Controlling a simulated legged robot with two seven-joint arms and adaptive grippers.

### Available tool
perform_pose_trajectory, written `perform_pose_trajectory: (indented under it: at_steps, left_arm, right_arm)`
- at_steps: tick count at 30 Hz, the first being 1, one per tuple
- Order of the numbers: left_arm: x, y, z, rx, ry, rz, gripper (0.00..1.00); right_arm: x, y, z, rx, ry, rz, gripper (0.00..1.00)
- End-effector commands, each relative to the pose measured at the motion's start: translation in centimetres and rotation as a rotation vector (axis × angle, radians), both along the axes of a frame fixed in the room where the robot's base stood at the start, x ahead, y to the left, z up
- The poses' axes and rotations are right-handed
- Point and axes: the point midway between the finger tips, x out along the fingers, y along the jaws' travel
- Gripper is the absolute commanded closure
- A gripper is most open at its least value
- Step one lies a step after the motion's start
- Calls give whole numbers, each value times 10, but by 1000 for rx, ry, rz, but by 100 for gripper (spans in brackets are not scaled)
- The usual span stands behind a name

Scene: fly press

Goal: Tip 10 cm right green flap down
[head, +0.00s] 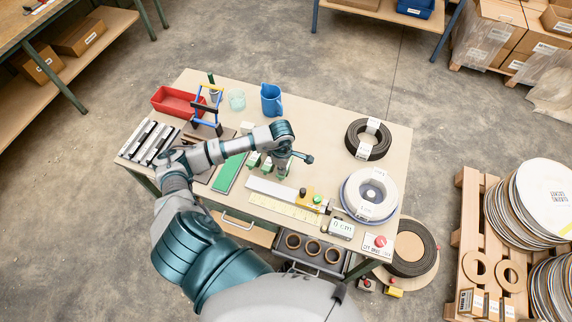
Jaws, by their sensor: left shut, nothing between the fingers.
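Several small blocks with green tops (267,164) stand in a row mid-table, partly hidden by my arm. I cannot tell which is the 10 cm right green flap or whether any is tipped down. My left arm reaches across the table from the lower left. My left gripper (307,158) is shut and empty, just right of and above these blocks; I cannot tell whether it touches one. A yellow ruler strip (285,207) and a pale bar (272,188) lie nearer me. My right gripper is not in view.
A green strip (230,172) lies left of the blocks. A red bin (174,101), a blue jug (271,99) and a glass (236,99) stand behind. A black coil (368,139), a white reel (370,195) and a red button (379,241) occupy the right.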

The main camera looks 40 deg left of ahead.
Motion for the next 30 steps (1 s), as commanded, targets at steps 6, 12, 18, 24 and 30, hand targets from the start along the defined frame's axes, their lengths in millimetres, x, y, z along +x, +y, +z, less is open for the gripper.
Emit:
perform_pose_trajectory:
  at_steps: [6, 12, 18, 24, 30]
  left_arm:
    - [0, 1, -4, 0, 1, 1, 100]
    - [0, 1, -3, 0, 0, 0, 100]
    - [0, 1, 12, 1, -2, 0, 100]
    - [0, 0, 30, 1, -2, 0, 100]
    - [0, 0, 48, 0, -1, 1, 100]
  right_arm:
    - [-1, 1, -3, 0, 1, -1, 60]
    - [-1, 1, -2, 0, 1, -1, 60]
    - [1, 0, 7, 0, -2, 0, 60]
    - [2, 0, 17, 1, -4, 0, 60]
    - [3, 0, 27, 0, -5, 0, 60]
